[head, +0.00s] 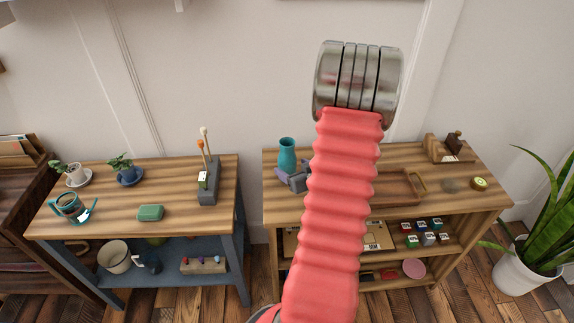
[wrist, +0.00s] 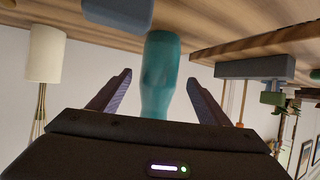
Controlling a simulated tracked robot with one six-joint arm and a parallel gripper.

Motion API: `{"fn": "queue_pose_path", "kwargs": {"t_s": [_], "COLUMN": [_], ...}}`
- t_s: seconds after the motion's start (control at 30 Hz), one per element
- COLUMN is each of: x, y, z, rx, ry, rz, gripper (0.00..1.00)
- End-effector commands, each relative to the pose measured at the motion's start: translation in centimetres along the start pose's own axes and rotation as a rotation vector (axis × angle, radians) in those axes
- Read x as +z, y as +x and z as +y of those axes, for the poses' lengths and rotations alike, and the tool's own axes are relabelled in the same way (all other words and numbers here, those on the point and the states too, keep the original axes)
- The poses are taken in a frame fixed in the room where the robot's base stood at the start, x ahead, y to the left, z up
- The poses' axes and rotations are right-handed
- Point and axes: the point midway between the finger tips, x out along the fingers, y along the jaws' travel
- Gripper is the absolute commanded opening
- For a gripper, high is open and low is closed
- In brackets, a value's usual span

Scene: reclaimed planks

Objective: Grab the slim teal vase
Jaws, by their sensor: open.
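The slim teal vase (head: 287,153) stands upright near the back left of the right-hand wooden table. In the wrist view, which looks upside down, the vase (wrist: 160,75) shows between my two fingers, with its base toward the table top.
A wooden tray (head: 398,187), a green-topped round item (head: 479,184) and a dark wooden item (head: 453,145) lie to the right on the same table. A blue-grey object (wrist: 118,12) sits near the vase. My red arm hides the table's middle.

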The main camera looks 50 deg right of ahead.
Motion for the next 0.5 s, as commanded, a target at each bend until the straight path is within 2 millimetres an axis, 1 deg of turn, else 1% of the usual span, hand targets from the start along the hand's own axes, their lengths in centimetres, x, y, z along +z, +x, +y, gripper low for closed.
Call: {"fn": "queue_pose_path", "kwargs": {"t_s": [0.1,0.37,0.5], "x": [-0.01,-0.01,0.01], "y": [0.44,0.44,1.09], "z": [-0.03,-0.03,-0.03], "rx": [0.000,0.000,-0.001], "ry": [0.000,0.000,0.000], "rz": [0.000,0.000,0.000], "gripper": [0.71,0.71,0.71]}}
